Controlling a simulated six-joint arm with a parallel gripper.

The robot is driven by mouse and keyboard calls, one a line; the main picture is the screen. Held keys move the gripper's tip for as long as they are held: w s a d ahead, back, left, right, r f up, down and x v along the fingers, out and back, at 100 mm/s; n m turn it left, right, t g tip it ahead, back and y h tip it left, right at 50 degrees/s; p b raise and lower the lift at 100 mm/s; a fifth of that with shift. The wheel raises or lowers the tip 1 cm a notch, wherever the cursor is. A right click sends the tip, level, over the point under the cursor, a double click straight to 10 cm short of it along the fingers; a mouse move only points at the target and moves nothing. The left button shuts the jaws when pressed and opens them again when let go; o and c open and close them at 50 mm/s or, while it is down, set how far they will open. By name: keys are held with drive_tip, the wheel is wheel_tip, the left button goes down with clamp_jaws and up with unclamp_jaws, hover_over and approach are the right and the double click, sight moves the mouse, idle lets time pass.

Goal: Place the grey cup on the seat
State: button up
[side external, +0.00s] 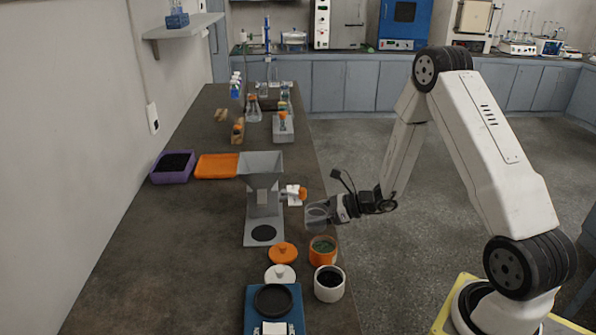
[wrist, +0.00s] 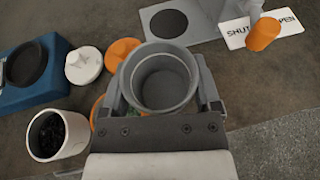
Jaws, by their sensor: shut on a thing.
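The grey cup (side external: 316,214) is upright in the jaws of my gripper (side external: 333,208), held in the air at the right edge of the bench. In the wrist view the cup (wrist: 163,82) looks empty and sits between both fingers (wrist: 160,96). A round black disc, which looks like the seat (side external: 263,233), lies on the grey base plate under the hopper. It is left of and lower than the cup. In the wrist view this black disc (wrist: 169,23) shows just beyond the cup, uncovered.
The grey hopper (side external: 262,165) rises over the base plate, with an orange-knobbed SHUT/OPEN lever (wrist: 263,34) at its right. An orange jar (side external: 322,251), a white jar of black grains (side external: 329,284), two lids (side external: 283,253) and a blue balance (side external: 255,309) stand nearer.

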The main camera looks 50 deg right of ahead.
sight(265, 197)
drive_tip(key=d+f+h, duration=0.1)
drive_tip(key=d, duration=0.1)
drive_tip(key=d+f+m+t, duration=0.1)
drive_tip(key=d+f+m+h, duration=0.1)
drive_tip(key=d, duration=0.1)
drive_tip(key=shift+s+d+f+h, duration=0.1)
drive_tip(key=shift+d+h, duration=0.2)
drive_tip(key=shift+d, duration=0.05)
drive_tip(key=w+a, duration=1)
drive_tip(key=shift+w+a, duration=0.1)
drive_tip(key=shift+w+a, duration=0.15)
drive_tip(key=shift+w+a+f, duration=0.2)
drive_tip(key=shift+w+a, duration=0.35)
drive_tip(key=shift+a, duration=0.05)
drive_tip(key=shift+w+a+f, duration=0.2)
drive_tip(key=shift+w+a, duration=0.35)
drive_tip(key=shift+a, duration=0.05)
drive_tip(key=shift+f, duration=0.35)
drive_tip(key=shift+f, duration=0.15)
drive_tip(key=o, duration=1.1)
